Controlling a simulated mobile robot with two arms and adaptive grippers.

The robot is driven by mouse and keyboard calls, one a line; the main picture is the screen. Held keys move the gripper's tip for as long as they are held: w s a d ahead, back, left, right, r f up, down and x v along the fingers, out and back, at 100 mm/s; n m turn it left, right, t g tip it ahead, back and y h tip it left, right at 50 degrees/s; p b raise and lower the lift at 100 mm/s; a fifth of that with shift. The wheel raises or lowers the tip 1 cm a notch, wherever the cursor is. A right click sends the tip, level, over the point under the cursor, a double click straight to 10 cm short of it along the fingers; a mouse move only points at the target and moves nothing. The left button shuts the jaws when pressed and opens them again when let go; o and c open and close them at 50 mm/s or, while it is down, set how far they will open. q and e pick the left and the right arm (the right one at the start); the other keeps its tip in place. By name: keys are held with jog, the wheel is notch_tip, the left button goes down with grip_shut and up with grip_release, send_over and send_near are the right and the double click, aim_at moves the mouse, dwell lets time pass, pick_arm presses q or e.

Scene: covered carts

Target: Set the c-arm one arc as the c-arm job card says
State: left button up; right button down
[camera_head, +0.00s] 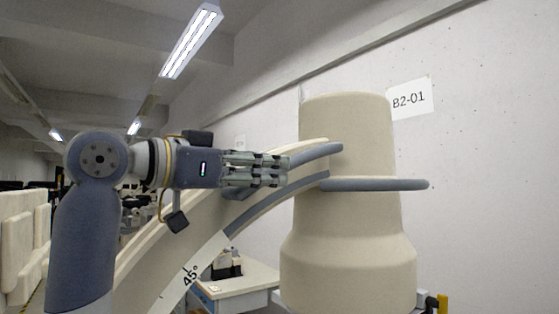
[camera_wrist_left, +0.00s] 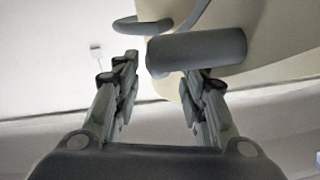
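The c-arm's cream arc (camera_head: 150,262) rises from the lower left to a large cream housing (camera_head: 345,240). Grey bars (camera_head: 316,153) run along the arc's upper end, and a grey loop handle (camera_head: 375,185) sticks out at the housing. My left gripper (camera_head: 288,170) is beside the arc's upper end. In the left wrist view its fingers (camera_wrist_left: 160,75) are apart, with a thick grey bar (camera_wrist_left: 200,50) just beyond the tips, more towards the right finger. Contact cannot be told. My right gripper and the job card are not in view.
A wall sign reading "B2-01" (camera_head: 408,98) is behind the housing. A pale cart or table (camera_head: 240,287) with a dark item stands below the arc. Cream panels (camera_head: 20,245) line the far left. The wall is close behind on the right.

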pick_arm(q)
jog(key=shift+p+x, duration=0.55)
jog(key=shift+x, duration=0.6)
jog(key=shift+w+d, duration=0.4)
jog(key=shift+d, duration=0.15)
grip_shut()
